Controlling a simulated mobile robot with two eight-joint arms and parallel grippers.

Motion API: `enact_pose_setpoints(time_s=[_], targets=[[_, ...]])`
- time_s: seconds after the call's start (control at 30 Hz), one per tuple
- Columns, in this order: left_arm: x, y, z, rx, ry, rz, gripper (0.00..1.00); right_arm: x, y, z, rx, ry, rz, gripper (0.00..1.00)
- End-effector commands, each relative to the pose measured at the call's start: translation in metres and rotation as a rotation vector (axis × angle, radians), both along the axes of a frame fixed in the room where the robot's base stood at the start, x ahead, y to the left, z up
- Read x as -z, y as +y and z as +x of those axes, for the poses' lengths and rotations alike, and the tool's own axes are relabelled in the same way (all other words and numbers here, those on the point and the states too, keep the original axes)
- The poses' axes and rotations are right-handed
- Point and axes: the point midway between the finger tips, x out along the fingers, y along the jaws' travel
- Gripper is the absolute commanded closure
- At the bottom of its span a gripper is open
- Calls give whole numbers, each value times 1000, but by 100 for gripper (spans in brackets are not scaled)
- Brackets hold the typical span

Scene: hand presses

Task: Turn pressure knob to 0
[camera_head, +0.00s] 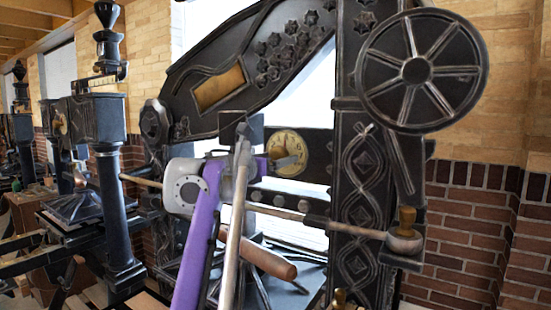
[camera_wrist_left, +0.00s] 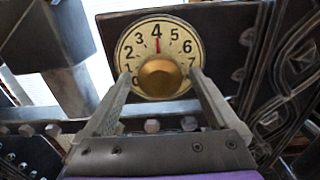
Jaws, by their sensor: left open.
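The pressure dial (camera_head: 289,153) is a round cream plate with black numbers on the dark crossbar of the press. In the left wrist view the brass pressure knob (camera_wrist_left: 160,78) sits at the dial's middle. A red pointer mark above it stands upright, at about 4. The 0 is at the lower left, partly behind a finger. My left gripper (camera_wrist_left: 159,75) is open, with one finger on each side of the knob. I cannot tell whether the fingers touch it. In the head view my left gripper (camera_head: 283,162) reaches the dial from the left, on a purple arm.
The black press has a large spoked wheel (camera_head: 421,70) at upper right and a long rod (camera_head: 275,210) below the dial. A wooden handle (camera_head: 268,260) and a pale lever (camera_head: 235,230) stand close to my left arm. Another press (camera_head: 108,160) stands at left.

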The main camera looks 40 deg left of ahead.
Motion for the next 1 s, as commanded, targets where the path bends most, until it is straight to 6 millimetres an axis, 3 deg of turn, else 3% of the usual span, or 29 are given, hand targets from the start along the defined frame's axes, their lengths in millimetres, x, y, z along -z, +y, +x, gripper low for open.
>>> enact_pose_setpoints(time_s=[0.07, 0.53, 1.0], targets=[[0, 0, 0, 0, 0, 0, 6, 0, 0, 0, 0, 0, 0, 50], [0, 0, 0, 0, 0, 0, 91, 0, 0, 0, 0, 0, 0, 50], [-2, 0, 0, 1, -14, -118, 91, -9, 0, 4, 0, -7, 0, 50]])
